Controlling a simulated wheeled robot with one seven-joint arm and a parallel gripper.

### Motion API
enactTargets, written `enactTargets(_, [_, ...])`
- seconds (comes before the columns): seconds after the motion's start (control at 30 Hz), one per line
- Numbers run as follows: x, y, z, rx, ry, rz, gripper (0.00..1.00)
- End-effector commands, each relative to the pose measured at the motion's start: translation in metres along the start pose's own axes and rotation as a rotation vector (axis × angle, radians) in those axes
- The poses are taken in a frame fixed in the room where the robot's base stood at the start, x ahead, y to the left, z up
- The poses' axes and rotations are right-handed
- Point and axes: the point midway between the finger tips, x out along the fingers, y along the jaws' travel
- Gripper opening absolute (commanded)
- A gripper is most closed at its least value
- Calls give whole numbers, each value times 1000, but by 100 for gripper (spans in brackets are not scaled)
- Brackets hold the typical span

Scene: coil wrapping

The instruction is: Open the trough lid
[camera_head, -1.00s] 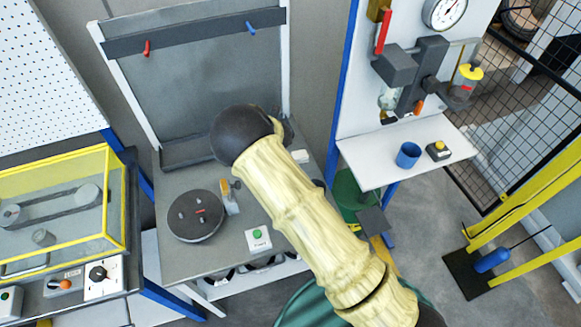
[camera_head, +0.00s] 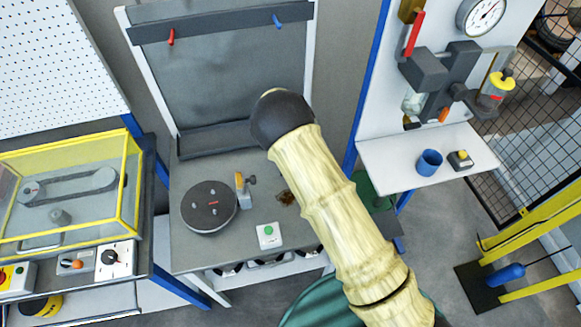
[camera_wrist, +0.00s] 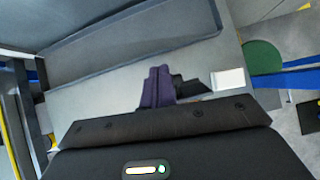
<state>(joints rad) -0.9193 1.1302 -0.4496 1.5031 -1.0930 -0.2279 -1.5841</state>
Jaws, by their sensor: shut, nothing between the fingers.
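A long, shallow grey trough (camera_head: 225,140) runs along the back of the grey workbench, at the foot of the upright panel. Its raised rim also shows across the top of the wrist view (camera_wrist: 130,62). I cannot tell a separate lid from the trough body. My gripper (camera_wrist: 157,88) has dark purple fingers, shut together and empty, over the bench in front of the trough. It appears apart from the rim. In the head view my own arm hides the gripper and the trough's right end.
A dark round disc (camera_head: 209,207) and a small button box (camera_head: 268,235) sit on the bench. A yellow-framed clear enclosure (camera_head: 70,190) stands left. A white shelf (camera_head: 400,165) with a blue cup (camera_head: 429,162) is at right.

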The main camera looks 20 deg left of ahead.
Motion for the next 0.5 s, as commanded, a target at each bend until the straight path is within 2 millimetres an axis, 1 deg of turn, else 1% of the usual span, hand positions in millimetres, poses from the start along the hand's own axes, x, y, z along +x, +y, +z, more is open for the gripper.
enactTargets(0.03, [0,-4,0,4,0,-4,0])
enactTargets(0.17, [0,-8,1,8,-1,-7,0])
enactTargets(0.33, [-2,-2,2,3,-1,-3,0])
enactTargets(0.5, [-8,3,6,-3,0,2,0])
